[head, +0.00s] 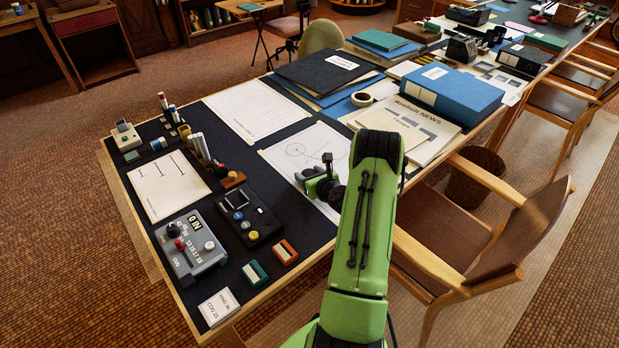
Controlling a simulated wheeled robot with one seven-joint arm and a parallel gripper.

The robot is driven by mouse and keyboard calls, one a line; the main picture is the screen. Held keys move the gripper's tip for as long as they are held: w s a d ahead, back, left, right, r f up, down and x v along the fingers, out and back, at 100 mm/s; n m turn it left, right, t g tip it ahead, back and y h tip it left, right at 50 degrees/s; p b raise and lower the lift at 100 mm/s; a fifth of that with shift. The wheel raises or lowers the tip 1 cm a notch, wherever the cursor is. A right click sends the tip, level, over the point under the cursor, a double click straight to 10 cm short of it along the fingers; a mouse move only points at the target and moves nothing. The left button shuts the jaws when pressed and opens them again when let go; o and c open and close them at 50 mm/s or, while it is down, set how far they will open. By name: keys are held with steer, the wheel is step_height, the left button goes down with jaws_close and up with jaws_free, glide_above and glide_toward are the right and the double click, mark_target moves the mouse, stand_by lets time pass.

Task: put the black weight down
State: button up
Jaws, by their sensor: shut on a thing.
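My gripper (308,176) is over the right part of the dark drafting board (240,170), above or near a white sheet with a circle drawing (292,150). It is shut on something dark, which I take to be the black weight. The weight's outline is hard to tell from the dark gripper parts, and my green arm hides part of the area. I cannot tell whether the weight touches the board.
A grey control box (193,245), a black device (248,217), an orange block (284,251) and a green block (255,272) stand at the front left. A blue box (450,93) stands behind right. A wooden chair (490,235) is at right.

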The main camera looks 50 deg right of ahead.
steer(key=o, duration=1.4)
steer(key=shift+o, duration=0.2)
